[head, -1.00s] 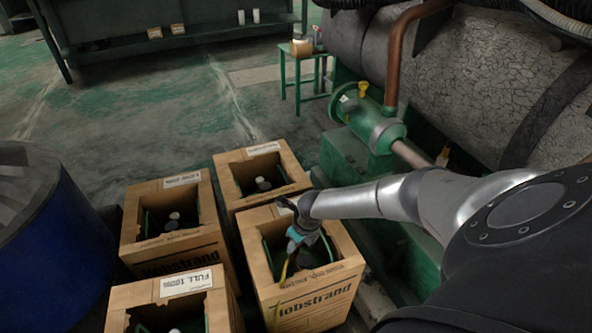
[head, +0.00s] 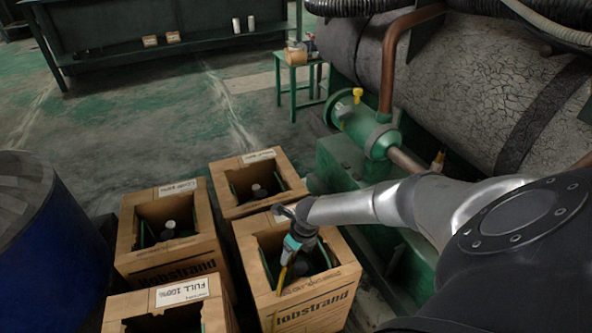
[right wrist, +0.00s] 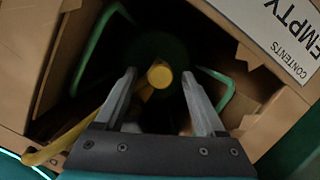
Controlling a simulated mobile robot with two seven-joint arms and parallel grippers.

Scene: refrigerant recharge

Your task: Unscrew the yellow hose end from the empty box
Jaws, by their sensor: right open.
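The empty box (head: 318,307) is an open-topped brown carton at the front right of the carton group. Its white EMPTY label (right wrist: 290,35) shows at the upper right in the right wrist view. The round yellow hose end (right wrist: 159,75) is inside the box, and its yellow hose (right wrist: 60,145) runs out to the lower left over the rim. My right gripper (right wrist: 159,84) points down into the box, open, with a finger on each side of the hose end in the picture. Contact is not visible. In the head view the right gripper (head: 288,264) partly hides the opening. My left gripper is out of view.
Several other open cartons stand close by, one marked FULL 100% (head: 183,289). A blue drum (head: 60,240) is at the left. Green pipework (head: 365,130) and a large tank (head: 480,80) stand at the right. The floor behind the cartons is clear.

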